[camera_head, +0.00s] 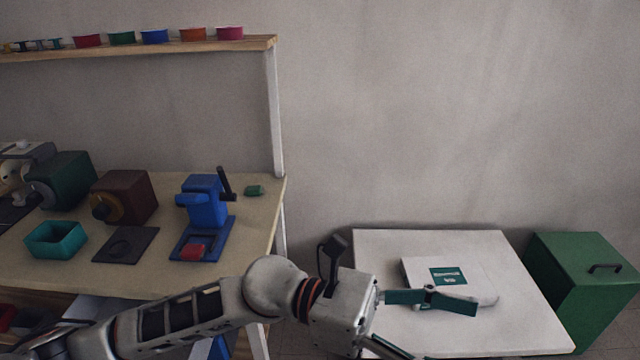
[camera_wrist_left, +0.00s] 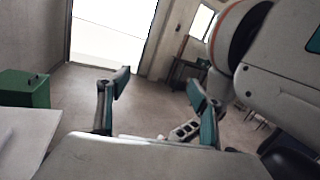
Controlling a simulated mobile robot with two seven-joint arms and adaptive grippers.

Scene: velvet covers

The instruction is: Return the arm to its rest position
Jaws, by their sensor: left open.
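My left arm comes in from the left in the head view and reaches across to the low white table (camera_head: 520,315). Its gripper (camera_head: 440,331) is open, with its two green-padded fingers spread apart over the front of this table. In the left wrist view the left gripper (camera_wrist_left: 160,92) shows its fingers apart with nothing between them. A white package with a green label (camera_head: 448,275) lies on the white table, partly hidden behind the upper finger. I cannot tell whether the finger touches it. My right gripper is not in view.
A wooden workbench (camera_head: 255,210) at left carries a blue press (camera_head: 205,205), dark machines and a teal tray (camera_head: 56,239). A shelf (camera_head: 200,46) with several coloured tins hangs above. A green bin (camera_head: 580,270) stands right of the white table.

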